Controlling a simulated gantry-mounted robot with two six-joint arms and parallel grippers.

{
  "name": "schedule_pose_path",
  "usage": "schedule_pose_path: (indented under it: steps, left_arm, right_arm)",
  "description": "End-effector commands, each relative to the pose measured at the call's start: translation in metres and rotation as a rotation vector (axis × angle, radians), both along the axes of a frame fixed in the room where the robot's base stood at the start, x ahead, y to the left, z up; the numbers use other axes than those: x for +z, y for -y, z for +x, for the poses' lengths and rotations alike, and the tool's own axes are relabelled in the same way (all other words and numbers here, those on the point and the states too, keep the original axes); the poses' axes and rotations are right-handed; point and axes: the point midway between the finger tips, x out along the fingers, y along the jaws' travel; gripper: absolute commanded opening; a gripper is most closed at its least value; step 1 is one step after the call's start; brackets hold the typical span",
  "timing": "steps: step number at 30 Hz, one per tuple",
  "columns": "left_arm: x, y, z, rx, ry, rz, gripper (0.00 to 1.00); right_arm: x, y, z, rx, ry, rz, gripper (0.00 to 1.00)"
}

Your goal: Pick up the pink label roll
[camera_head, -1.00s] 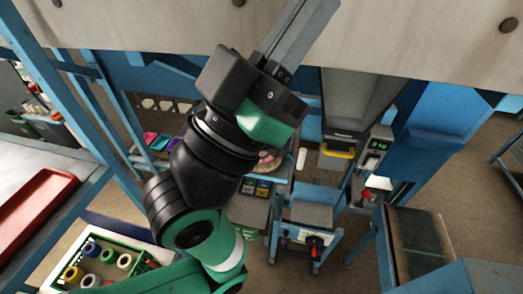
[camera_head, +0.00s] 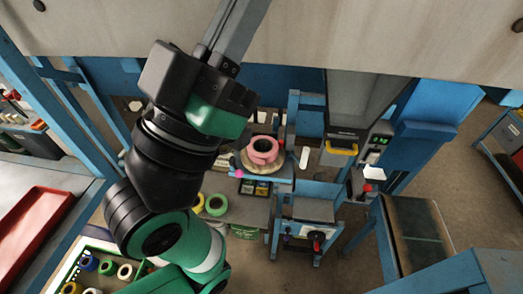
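The pink label roll (camera_head: 263,150) is a short ring with a dark centre. It sits on a round, tan support on a small blue-edged stand, right of my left arm. My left gripper (camera_head: 236,28) has long grey fingers pointing up and to the right, with their tips cut off by the top edge. It is apart from the roll, above and left of it in the picture. I cannot tell whether its fingers are open, and nothing shows held in them. My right gripper is not in view.
A green crate (camera_head: 67,274) with several coloured rolls is at the lower left, partly hidden by my arm. Yellow and green rolls (camera_head: 216,204) lie below the stand. A red tray (camera_head: 35,240) is at left. A dark-topped conveyor (camera_head: 415,232) stands at right.

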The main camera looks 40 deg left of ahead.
Motion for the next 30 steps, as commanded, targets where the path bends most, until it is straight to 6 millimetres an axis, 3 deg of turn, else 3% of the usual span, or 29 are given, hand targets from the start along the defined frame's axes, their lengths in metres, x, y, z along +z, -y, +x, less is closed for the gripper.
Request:
schedule_pose_path:
  steps: [12,21,30]
  left_arm:
    - [0.0001,-0.0001,-0.0001,0.0,0.0,0.0,0.0]
    - [0.0001,-0.0001,-0.0001,0.0,0.0,0.0,0.52]
    - [0.0001,-0.0001,-0.0001,0.008,0.001,0.007,0.52]
  right_arm:
    - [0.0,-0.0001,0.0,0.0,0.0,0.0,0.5]
    - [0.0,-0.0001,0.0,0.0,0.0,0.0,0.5]
    - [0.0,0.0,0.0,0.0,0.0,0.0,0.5]
